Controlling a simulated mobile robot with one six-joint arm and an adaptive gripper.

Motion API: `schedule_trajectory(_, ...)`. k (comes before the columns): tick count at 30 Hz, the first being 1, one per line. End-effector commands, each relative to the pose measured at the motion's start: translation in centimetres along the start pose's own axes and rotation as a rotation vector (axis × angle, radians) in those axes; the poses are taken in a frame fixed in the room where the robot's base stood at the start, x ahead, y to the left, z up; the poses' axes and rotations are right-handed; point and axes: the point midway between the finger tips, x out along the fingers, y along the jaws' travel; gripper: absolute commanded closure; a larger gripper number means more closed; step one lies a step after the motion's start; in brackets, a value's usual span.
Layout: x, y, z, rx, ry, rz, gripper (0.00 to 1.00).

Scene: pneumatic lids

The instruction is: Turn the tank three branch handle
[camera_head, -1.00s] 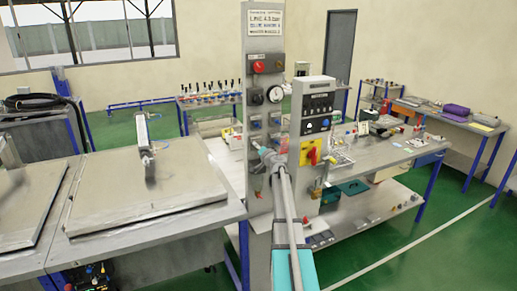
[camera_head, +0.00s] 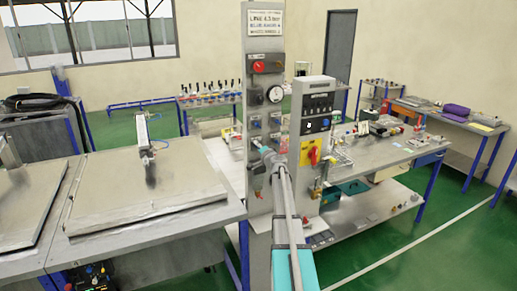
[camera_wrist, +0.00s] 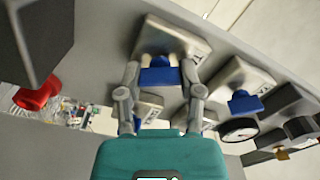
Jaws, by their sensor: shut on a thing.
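A tall grey panel (camera_head: 259,95) stands in the middle of the head view and carries several small plates with blue handles. In the wrist view my gripper (camera_wrist: 160,72) has its two fingers at either side of one blue handle (camera_wrist: 160,76), shut on it. This handle sits crosswise between the fingertips, in front of a pale square plate (camera_wrist: 172,40). A second blue handle (camera_wrist: 243,102) is on a neighbouring plate to the right. In the head view my gripper (camera_head: 258,147) is at the panel's lower plates, and my arm hides part of them.
A pressure gauge (camera_head: 275,94) and a red knob (camera_head: 259,67) are higher on the panel. A grey control box (camera_head: 317,110) with a yellow-and-red switch (camera_head: 313,153) stands close to the right of my arm. A metal-topped bench (camera_head: 150,195) is to the left.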

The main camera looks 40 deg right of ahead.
Motion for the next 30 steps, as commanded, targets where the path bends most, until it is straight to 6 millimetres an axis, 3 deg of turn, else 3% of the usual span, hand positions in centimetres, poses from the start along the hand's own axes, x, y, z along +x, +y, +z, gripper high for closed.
schedule_trajectory(30,0.03,0.24,0.04,0.959,0.001,0.000,1.00)
